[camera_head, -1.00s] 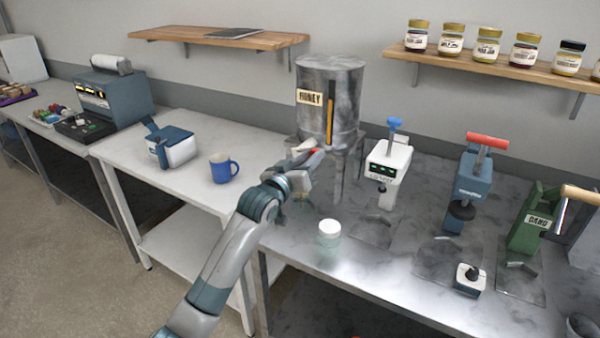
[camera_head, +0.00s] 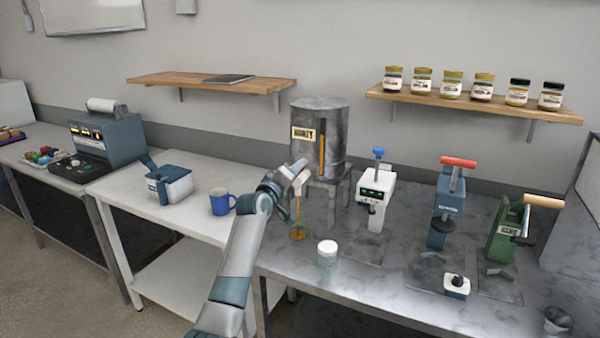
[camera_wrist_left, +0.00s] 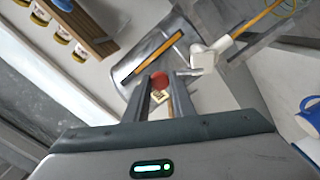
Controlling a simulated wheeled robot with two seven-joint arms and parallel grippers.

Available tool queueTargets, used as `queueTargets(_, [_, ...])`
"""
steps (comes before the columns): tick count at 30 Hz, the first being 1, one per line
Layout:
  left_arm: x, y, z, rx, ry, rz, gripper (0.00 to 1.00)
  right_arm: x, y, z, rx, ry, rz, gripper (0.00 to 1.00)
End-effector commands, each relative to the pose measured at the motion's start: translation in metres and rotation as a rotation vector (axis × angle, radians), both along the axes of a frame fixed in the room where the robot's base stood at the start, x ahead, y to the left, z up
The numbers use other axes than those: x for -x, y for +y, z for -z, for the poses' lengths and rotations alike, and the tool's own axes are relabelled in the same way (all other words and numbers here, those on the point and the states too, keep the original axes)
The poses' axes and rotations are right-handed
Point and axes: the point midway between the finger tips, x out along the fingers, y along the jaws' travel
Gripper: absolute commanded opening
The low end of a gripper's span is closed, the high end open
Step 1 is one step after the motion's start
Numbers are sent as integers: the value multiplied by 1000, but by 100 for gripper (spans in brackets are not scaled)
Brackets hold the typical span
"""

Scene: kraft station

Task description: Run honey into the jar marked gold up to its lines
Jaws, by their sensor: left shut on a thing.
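The grey metal honey tank (camera_head: 345,135) stands on a stand, with an amber level strip on its front. My left gripper (camera_wrist_left: 161,86) is at its tap, shut on the red-knobbed tap handle (camera_wrist_left: 160,79). A thin amber honey stream (camera_head: 299,215) falls from the pale spout (camera_wrist_left: 210,55). It ends in a small amber round patch (camera_head: 298,236) at the bench top. In the left wrist view, a clear round outline (camera_wrist_left: 287,6) surrounds the stream's end; it looks like a glass jar, cut by the frame edge. Its marking and lines cannot be read. My right gripper is not in view.
A white-lidded jar (camera_head: 327,256) stands on the metal bench, right of the stream. A blue mug (camera_head: 220,203) is on the white table to the left. White, blue and green bench presses stand to the right. Several filled jars line the wall shelf (camera_head: 475,105).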

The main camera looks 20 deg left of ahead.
Motion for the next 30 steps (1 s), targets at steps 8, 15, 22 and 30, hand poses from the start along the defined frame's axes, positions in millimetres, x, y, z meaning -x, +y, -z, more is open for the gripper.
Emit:
queueTargets(8, [0, 6, -4, 69, 4, -2, 0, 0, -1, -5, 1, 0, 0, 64])
queueTargets(15, [0, 6, -4, 73, 5, -2, 0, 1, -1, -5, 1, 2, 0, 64])
queueTargets(22, [0, 6, -4, 71, 5, -2, 42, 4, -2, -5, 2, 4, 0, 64])
queueTargets(30, [0, 6, -3, 71, 5, -1, 42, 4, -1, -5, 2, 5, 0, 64])
